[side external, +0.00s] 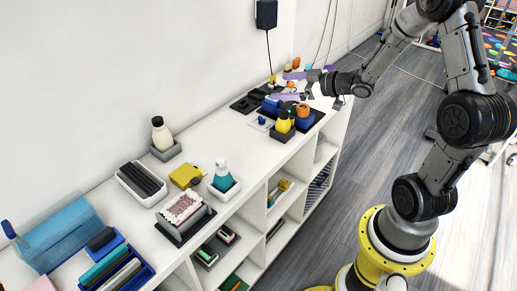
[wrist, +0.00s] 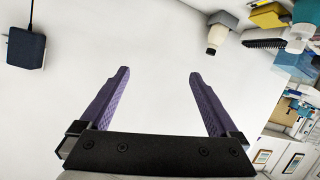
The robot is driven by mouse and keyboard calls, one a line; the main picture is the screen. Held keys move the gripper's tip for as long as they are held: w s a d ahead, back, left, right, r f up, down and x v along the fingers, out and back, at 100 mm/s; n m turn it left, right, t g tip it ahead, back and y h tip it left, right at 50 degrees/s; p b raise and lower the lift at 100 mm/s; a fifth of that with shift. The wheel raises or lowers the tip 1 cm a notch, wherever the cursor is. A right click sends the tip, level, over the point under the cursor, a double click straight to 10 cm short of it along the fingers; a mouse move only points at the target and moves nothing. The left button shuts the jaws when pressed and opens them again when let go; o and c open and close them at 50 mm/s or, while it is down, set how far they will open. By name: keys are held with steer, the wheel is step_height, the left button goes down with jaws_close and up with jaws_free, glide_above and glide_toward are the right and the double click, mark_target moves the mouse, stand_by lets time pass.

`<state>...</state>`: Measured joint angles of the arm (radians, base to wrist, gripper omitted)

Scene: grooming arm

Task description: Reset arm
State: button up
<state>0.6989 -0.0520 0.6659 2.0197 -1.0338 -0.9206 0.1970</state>
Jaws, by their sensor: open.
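My gripper (wrist: 157,92) shows in the wrist view with its two purple fingers spread wide and nothing between them. Beyond the fingers is the bare white wall. In the side external view, my gripper (side external: 291,86) is at the far end of the white shelf unit, close to a group of small items. Its fingers are small there, and I cannot tell whether they touch anything. My arm reaches in from the right.
A black box (side external: 266,14) hangs on the wall. Open floor (side external: 372,150) lies right.

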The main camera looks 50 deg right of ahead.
steer(key=a+r+h, duration=0.1)
steer(key=a+r, duration=0.5)
steer(key=r, duration=0.5)
steer(key=s+a+r+m+h, duration=0.1)
steer(key=s+a+r+h, duration=0.1)
steer(key=s+a+r, duration=0.4)
steer(key=s+a+f+m+g, duration=0.1)
steer(key=s+f+g, duration=0.3)
steer(key=s, duration=0.6)
steer(key=s+a+f+m+g+y, duration=0.1)
steer(key=s+a+f+m+g, duration=0.1)
steer(key=s+f, duration=0.4)
steer(key=s+a+g, duration=0.1)
steer(key=s+g, duration=0.1)
steer(key=s, duration=0.2)
steer(key=shift+s+f+g+y, duration=0.15)
steer(key=shift+f+g+y, duration=0.1)
steer(key=shift+g+y, duration=0.05)
